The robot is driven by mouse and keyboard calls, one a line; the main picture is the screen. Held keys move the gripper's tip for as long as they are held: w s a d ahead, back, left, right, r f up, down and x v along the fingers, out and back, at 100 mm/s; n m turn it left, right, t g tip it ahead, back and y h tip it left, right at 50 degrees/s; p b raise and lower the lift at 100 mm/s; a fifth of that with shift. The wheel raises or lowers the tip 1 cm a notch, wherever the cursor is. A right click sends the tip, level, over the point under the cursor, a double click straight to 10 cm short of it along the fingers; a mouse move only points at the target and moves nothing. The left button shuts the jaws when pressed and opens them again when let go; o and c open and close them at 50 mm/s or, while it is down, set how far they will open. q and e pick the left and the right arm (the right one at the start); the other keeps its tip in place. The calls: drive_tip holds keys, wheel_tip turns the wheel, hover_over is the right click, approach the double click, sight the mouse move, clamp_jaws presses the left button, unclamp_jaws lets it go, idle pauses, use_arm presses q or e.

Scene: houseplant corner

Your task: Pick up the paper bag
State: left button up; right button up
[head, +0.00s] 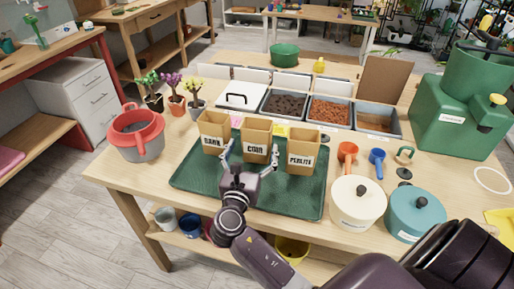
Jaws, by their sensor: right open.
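Three open-topped brown paper bags stand upright in a row on a dark green tray (290,199). The left bag (213,132) has a label that seems to read BARK. The middle bag (256,133) is labelled COIR and the right bag (303,148) PERLITE. My right gripper (250,153) is open at the middle bag, low at its near side. One finger shows to the left of that bag and one to its right. I cannot tell whether either finger touches it. My left gripper is out of view.
Behind the bags are bins of soil (286,104) and reddish chips (330,111). A red-and-grey pot (138,134) and small potted plants stand left. A cream lidded pot (357,203), a teal one (415,214) and scoops stand right. The tray's front is mostly clear.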

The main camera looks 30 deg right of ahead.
sight(255, 144)
drive_tip(key=x, duration=0.4)
drive_tip(key=shift+d+r, duration=0.1)
drive_tip(key=shift+d, duration=0.25)
drive_tip(key=c, duration=1.3)
